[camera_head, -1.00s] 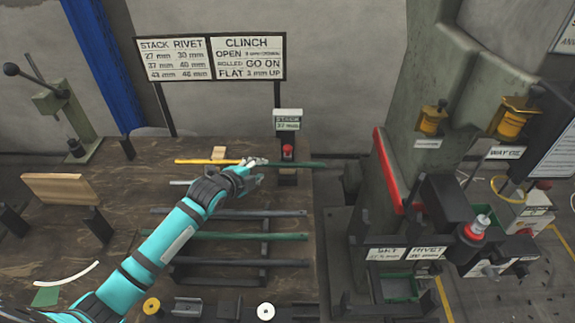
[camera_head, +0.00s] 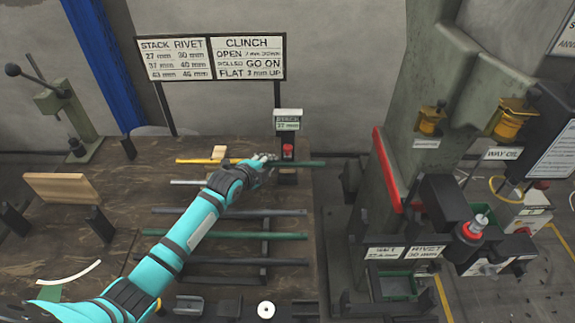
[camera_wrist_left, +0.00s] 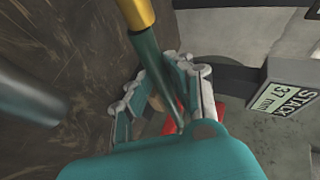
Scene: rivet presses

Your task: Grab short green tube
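My left gripper (camera_head: 263,158) is at the tube's left part in the head view. Its fingers (camera_wrist_left: 157,82) look open, one on each side of the tube, with a gap visible.
A longer green tube (camera_head: 240,236) and several grey tubes lie on the rack in front, under my left arm. The stack gauge (camera_head: 288,150) stands close to the gripper. A large press (camera_head: 380,180) stands right of the bench.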

